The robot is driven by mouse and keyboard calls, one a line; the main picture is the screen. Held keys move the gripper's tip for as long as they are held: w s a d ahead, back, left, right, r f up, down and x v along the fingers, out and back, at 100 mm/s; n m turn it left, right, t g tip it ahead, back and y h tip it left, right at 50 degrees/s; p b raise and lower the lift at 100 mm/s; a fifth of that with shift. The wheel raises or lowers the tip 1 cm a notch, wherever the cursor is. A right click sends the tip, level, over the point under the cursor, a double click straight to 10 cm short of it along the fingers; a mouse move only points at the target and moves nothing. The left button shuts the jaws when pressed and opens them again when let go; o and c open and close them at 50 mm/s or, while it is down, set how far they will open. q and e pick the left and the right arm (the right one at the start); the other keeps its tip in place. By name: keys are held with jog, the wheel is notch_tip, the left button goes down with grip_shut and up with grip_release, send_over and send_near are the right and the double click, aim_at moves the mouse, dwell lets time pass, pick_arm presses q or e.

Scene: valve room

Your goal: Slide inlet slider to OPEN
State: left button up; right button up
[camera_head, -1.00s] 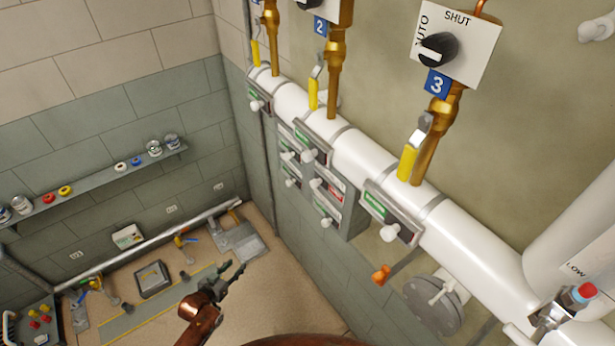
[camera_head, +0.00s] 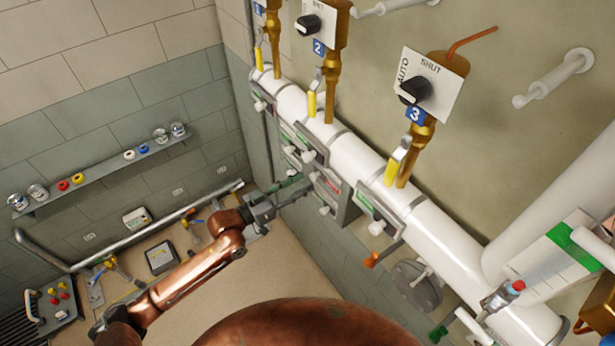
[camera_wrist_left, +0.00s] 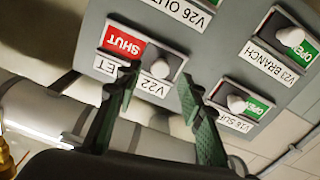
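The inlet slider is the V22 slider with a red SHUT label (camera_wrist_left: 124,44) and a white knob (camera_wrist_left: 160,68), seen upside down in the left wrist view. Its knob stands beside the red label. My left gripper (camera_wrist_left: 160,80) is open, with one green finger on each side of the knob; I cannot tell whether either touches it. In the head view the left gripper (camera_head: 300,186) reaches the grey slider panel from the left, and the red label (camera_head: 333,186) shows just past its fingertips. My right gripper is not in view.
A white pipe (camera_head: 362,160) with yellow-handled valves runs above the panel.

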aim_at(316, 175)
pick_arm(q)
jog(key=shift+p+x, duration=0.3)
jog(key=shift+x, duration=1.15)
jog(key=shift+c, duration=0.3)
grip_shut()
